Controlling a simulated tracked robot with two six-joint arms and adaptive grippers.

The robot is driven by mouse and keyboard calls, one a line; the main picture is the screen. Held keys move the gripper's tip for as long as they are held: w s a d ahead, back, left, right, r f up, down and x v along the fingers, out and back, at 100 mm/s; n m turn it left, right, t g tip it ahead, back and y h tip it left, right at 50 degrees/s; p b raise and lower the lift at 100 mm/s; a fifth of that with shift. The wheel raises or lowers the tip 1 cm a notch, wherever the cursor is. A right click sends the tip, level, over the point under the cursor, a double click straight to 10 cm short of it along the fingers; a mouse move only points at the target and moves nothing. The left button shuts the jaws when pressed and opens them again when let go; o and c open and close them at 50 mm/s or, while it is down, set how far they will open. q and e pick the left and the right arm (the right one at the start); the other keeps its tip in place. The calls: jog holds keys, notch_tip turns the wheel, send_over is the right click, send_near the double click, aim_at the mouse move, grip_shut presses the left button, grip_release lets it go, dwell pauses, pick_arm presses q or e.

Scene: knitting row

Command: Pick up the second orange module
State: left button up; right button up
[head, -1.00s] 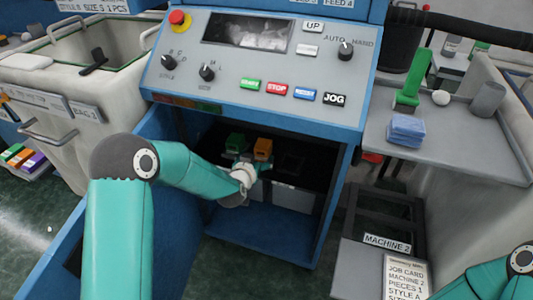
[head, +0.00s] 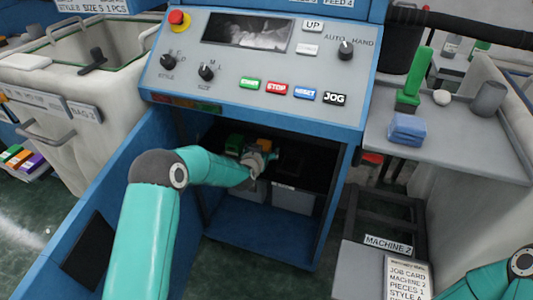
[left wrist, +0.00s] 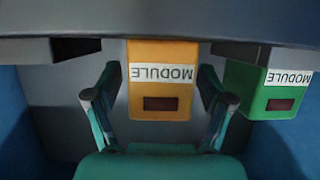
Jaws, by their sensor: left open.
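An orange module (left wrist: 161,105) with a white label reading MODULE and a dark window shows in the left wrist view, upside down. My left gripper (left wrist: 158,108) is open, with one finger on each side of this module. Whether the fingers touch it cannot be told. In the head view the orange module (head: 265,146) sits inside the machine's open cabinet, partly hidden by my left gripper (head: 270,160). A green module (left wrist: 270,90) stands beside it, and it also shows in the head view (head: 235,143). My right gripper is out of view.
The blue machine cabinet (head: 262,230) encloses the modules, with its door (head: 75,235) open at left. Grey bins (head: 293,198) stand inside below the modules. A grey shelf (head: 450,150) at right holds a blue cloth stack (head: 407,130).

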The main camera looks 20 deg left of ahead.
pick_arm(q)
jog(key=c, duration=1.3)
jog(key=shift+r, duration=0.15)
